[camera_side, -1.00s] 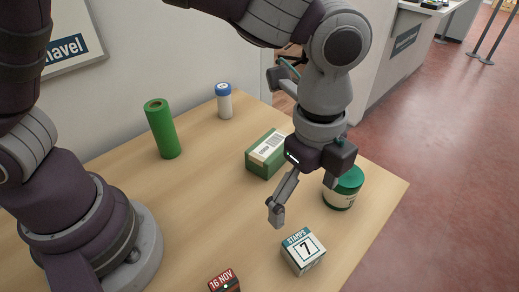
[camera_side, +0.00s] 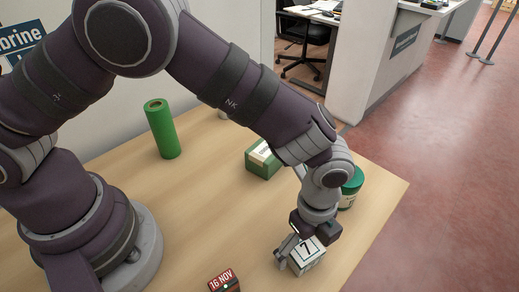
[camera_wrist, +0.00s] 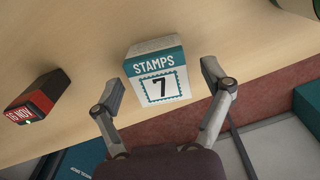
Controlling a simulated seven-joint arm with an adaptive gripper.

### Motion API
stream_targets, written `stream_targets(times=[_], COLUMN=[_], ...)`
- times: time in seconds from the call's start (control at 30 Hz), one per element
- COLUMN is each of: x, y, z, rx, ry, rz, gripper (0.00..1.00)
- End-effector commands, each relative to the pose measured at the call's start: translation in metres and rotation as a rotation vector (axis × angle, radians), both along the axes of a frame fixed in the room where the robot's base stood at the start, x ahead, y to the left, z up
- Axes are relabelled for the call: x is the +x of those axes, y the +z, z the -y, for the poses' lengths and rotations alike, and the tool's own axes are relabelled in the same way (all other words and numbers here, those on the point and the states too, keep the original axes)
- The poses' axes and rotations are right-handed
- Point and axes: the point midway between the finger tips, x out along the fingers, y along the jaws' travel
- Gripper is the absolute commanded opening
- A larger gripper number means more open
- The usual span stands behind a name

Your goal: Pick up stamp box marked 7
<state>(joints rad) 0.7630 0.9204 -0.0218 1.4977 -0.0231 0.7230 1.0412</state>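The stamp box marked 7 (camera_side: 309,256) is a white cube with a teal "STAMPS" band and a black 7, resting on the table near its front edge. It also shows in the wrist view (camera_wrist: 158,88), upper middle, label facing the camera. My gripper (camera_side: 297,248) is low over the box, with one finger beside its left side; the other finger is hidden in the side view. In the wrist view my gripper (camera_wrist: 161,77) is open, its fingers spread to either side of the box with a gap at each side in the picture.
A red and black date block (camera_side: 225,282) marked 16 NOV sits to the left of the box. Behind are a green tube (camera_side: 162,130), a green carton (camera_side: 262,164) and a green-lidded jar (camera_side: 352,187). The table's right edge is near the box.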

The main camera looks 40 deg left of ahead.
Motion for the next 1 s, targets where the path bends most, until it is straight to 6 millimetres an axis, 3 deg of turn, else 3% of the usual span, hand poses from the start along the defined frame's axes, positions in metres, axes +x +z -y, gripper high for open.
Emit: stream_targets(times=[0.07,0.43,0.7,1.0], x=[0.000,0.000,0.000,0.001], y=[0.000,0.000,0.006,0.077], z=[0.000,0.000,0.000,0.001], rx=[0.000,0.000,0.000,-0.004], ry=[0.000,0.001,0.000,0.001], rz=[0.000,0.000,0.001,0.005], gripper=[0.64,0.16,0.14,0.14])
